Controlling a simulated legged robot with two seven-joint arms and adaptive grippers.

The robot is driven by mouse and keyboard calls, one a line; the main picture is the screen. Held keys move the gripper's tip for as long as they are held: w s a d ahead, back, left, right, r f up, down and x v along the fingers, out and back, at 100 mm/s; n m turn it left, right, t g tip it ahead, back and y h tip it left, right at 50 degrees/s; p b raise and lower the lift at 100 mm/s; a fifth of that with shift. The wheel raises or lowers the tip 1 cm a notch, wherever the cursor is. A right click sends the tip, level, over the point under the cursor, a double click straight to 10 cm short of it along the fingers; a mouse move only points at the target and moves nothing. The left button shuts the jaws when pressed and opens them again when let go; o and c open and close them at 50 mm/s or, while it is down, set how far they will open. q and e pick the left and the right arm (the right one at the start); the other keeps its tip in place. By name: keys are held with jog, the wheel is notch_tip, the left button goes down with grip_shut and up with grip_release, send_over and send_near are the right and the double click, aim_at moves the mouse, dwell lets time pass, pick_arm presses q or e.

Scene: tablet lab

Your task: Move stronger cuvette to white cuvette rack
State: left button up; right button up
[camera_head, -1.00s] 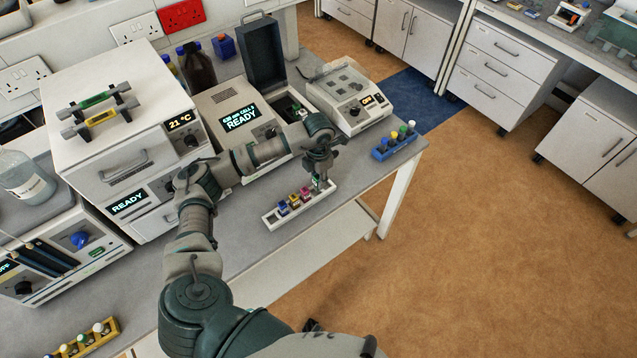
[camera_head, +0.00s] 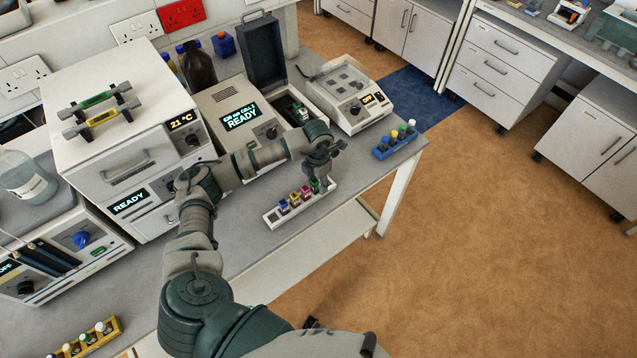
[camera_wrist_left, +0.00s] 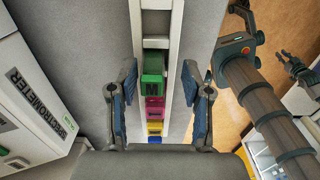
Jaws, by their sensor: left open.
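The white cuvette rack (camera_head: 271,220) lies near the bench's front edge. It holds a blue-capped (camera_head: 283,207), a yellow-capped (camera_head: 295,199), a magenta-capped (camera_head: 305,192) and a green-capped cuvette (camera_head: 315,185). My left gripper (camera_head: 322,172) is above the rack's right end. In the left wrist view my left gripper (camera_wrist_left: 161,85) is open, its fingers apart on either side of the rack, with the green-capped cuvette (camera_wrist_left: 152,84) between them, not gripped. I cannot tell which cuvette is the stronger. A dark claw-like part at the wrist view's right may be my right gripper (camera_wrist_left: 297,68); its state is unclear.
The spectrometer (camera_head: 225,100) stands behind the rack with its lid (camera_head: 263,52) raised and its display reading READY. A blue rack of vials (camera_head: 391,151) stands at the bench's right end, beside a white device (camera_head: 350,100). A yellow vial rack (camera_head: 110,328) is at lower left.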

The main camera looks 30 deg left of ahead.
aim_at(317, 181)
pick_arm(q)
jog(key=r, duration=0.6)
jog(key=r+b, duration=0.1)
jog(key=r, duration=0.3)
jog(key=shift+a, duration=0.25)
jog(key=shift+d+r, duration=0.15)
jog(key=shift+r, duration=0.45)
